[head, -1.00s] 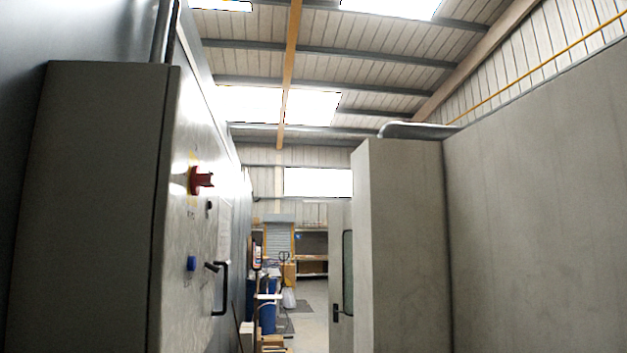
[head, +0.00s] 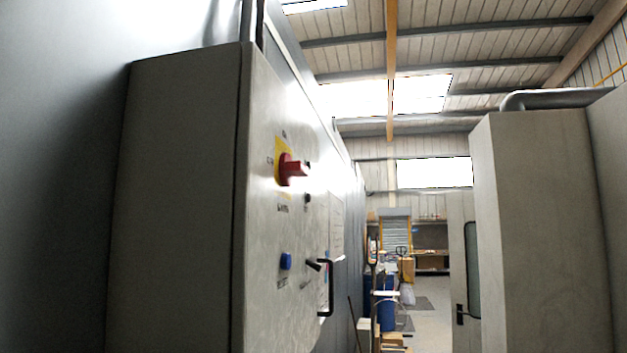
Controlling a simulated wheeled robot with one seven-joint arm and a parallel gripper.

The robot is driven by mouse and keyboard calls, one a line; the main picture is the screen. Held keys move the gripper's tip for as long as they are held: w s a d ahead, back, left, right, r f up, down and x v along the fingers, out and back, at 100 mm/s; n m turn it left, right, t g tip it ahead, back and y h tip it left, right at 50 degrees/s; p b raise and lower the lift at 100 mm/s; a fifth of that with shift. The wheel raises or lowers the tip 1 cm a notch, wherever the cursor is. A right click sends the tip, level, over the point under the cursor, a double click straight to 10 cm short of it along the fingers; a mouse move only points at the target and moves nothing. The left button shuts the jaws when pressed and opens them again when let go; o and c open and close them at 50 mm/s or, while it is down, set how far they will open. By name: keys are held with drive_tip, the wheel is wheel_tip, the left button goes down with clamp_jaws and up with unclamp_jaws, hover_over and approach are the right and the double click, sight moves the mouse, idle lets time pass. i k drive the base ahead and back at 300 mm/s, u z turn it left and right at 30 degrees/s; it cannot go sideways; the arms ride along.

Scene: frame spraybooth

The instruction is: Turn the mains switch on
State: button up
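The mains switch (head: 291,169) is a red rotary handle on a yellow plate. It sits high on the front of a grey control cabinet (head: 185,200) at the left of the head view. I see it at a steep angle, with small lettering around it that I cannot fully read. Below it are a small black knob (head: 308,199), a blue button (head: 286,261), a dark lever-like knob (head: 313,265) and a black door handle (head: 327,288). My gripper is not in the head view.
A tall grey cabinet (head: 545,220) with a pipe on top stands at the right, beside an open-looking door (head: 464,270). Between the cabinets, a passage leads to a blue barrel (head: 387,300), boxes and shelves. The floor (head: 432,318) shows clear patches there.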

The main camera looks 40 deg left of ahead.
sight(289, 169)
drive_tip(key=u, duration=0.55)
drive_tip(key=i, duration=1.15)
drive_tip(key=u, duration=1.55)
drive_tip(key=i, duration=0.5)
drive_tip(key=u, duration=0.55)
